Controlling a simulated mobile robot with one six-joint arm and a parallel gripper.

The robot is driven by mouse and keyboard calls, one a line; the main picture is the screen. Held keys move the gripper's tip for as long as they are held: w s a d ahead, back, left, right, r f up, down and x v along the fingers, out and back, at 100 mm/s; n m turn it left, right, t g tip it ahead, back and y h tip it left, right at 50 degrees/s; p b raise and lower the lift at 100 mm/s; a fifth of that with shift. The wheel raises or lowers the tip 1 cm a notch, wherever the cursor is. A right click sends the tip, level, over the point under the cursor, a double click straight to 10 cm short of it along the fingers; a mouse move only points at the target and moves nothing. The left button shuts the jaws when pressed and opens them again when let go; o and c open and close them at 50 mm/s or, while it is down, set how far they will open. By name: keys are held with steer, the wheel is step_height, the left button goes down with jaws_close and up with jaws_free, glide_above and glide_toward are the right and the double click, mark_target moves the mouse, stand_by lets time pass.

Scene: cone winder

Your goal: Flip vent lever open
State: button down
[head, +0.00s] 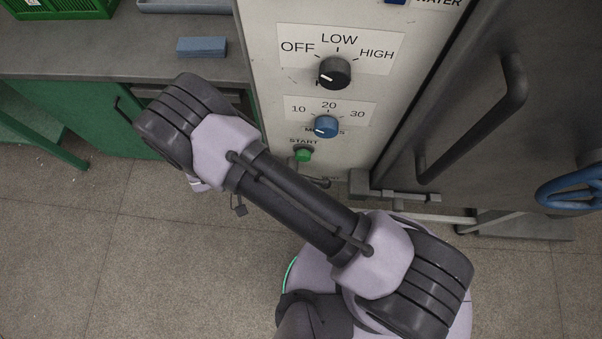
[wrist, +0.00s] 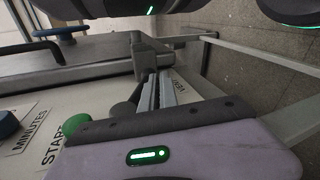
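The vent lever shows in the head view as a small dark handle (head: 315,182) low on the white panel, just below the green START button (head: 303,154). My arm partly covers this area. In the wrist view, a dark rounded piece (wrist: 124,110) beside the green button (wrist: 75,124) may be the lever; I cannot tell its position. My gripper (wrist: 158,92) shows in the wrist view as two pale ribbed fingers close together near the panel's lower edge. Whether anything lies between them is hidden.
The panel carries a black heat knob (head: 334,72) and a blue minutes knob (head: 326,126). A dark door with a long handle (head: 472,120) stands to the right, with a blue wheel (head: 572,185). A bench with a blue block (head: 202,47) is at left. Floor below is open.

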steer(key=shift+s+d+r+p, duration=0.2)
steer(key=shift+d+r+p, duration=0.15)
steer(key=shift+d+r, duration=0.25)
steer(key=shift+d, duration=0.15)
stand_by(0.5)
steer(key=a+f+b, duration=0.1)
steer(key=a+f, duration=0.4)
steer(key=a, duration=0.6)
steer(key=shift+s, duration=0.3)
